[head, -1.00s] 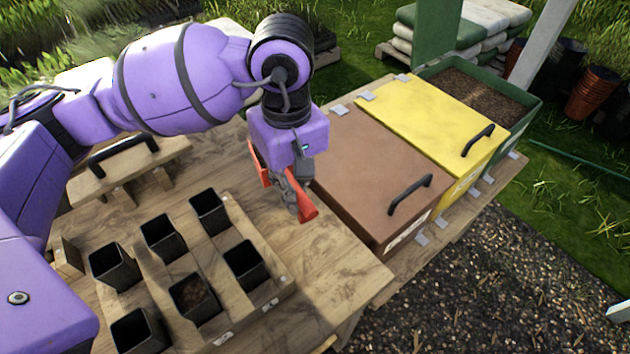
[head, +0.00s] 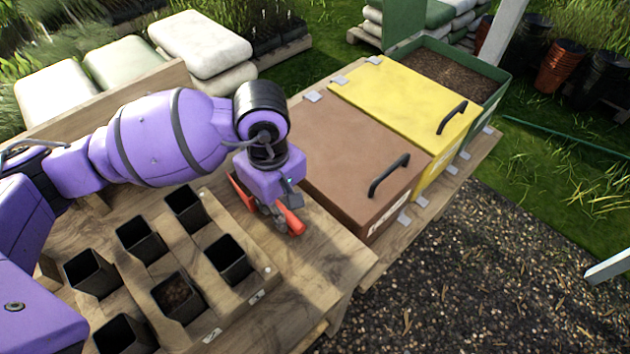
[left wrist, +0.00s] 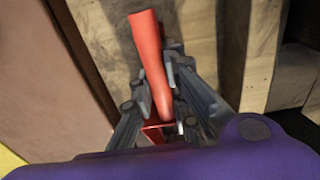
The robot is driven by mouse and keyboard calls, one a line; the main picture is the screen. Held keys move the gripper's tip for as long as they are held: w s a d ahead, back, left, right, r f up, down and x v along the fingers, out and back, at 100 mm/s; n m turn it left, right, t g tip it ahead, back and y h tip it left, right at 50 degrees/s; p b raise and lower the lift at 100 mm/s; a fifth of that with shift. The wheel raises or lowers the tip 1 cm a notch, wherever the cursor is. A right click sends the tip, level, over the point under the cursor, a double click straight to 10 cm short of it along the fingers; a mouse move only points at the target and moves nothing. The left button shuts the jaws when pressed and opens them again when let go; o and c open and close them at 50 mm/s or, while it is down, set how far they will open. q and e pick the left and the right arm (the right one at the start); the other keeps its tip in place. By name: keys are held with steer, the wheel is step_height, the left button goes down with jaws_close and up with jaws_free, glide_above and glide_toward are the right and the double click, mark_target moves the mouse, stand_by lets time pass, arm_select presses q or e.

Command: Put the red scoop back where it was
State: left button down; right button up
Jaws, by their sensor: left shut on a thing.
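The red scoop (head: 291,221) is in my left gripper (head: 279,222), low over the wooden bench between the pot tray and the brown bin. In the left wrist view the scoop's red handle (left wrist: 149,55) runs up between the two grey fingers of my left gripper (left wrist: 160,100), which are shut on it. I cannot tell whether the scoop touches the bench. My right gripper is not in view.
A wooden tray (head: 262,284) with several black pots is left of the gripper; one pot (head: 178,298) holds brown material. A closed brown-lidded bin (head: 350,150), a closed yellow-lidded bin (head: 405,100) and an open green bin (head: 497,92) of soil stand to the right. Bare bench (head: 325,262) lies in front.

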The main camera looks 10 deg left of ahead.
arm_select(q)
steer(key=shift+f, duration=0.25)
steer(key=c, duration=1.7)
jaws_free()
steer(key=shift+r, duration=0.15)
step_height(320, 180, up, 12)
steer(key=shift+r, duration=0.15)
